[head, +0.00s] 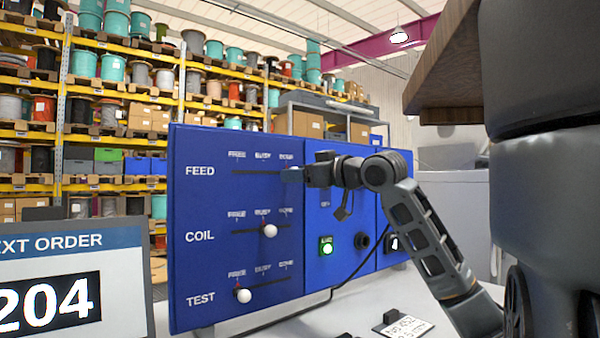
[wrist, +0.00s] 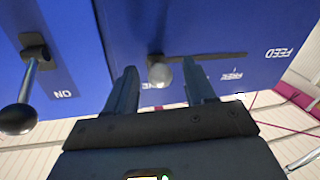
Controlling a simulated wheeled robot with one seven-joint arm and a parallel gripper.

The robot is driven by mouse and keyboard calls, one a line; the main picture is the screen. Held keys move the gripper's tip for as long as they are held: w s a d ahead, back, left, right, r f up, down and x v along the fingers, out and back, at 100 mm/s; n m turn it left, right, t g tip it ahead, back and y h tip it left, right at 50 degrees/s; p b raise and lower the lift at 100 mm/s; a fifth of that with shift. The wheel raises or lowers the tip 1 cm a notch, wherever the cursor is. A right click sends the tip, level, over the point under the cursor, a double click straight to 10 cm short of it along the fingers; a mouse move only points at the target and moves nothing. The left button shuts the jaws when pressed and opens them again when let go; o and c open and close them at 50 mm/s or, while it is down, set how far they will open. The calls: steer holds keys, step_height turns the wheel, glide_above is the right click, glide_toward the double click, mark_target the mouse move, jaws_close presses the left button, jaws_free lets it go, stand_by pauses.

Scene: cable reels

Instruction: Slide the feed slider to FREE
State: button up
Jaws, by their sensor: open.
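The blue panel (head: 210,260) has a top row marked FEED with a slot (head: 255,172) and labels FREE, a middle word like BUSY, and DONE from left to right. The feed slider's pale round knob (wrist: 160,75) is at the DONE end of its slot (wrist: 215,57) in the wrist view, where the panel appears upside down and FREE lies to the right. My gripper (head: 290,174) hides the knob in the head view. In the wrist view my gripper (wrist: 161,69) is open, one finger on each side of the knob, with visible gaps.
Below, the COIL knob (head: 270,230) is at the middle label and the TEST knob (head: 243,295) is at FREE. A lit green button (head: 327,247) and a ball-ended lever (wrist: 22,110) are on the neighbouring panel. A display (head: 70,280) stands left.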

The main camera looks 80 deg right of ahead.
steer(key=shift+c, duration=0.3)
jaws_close()
stand_by(0.3)
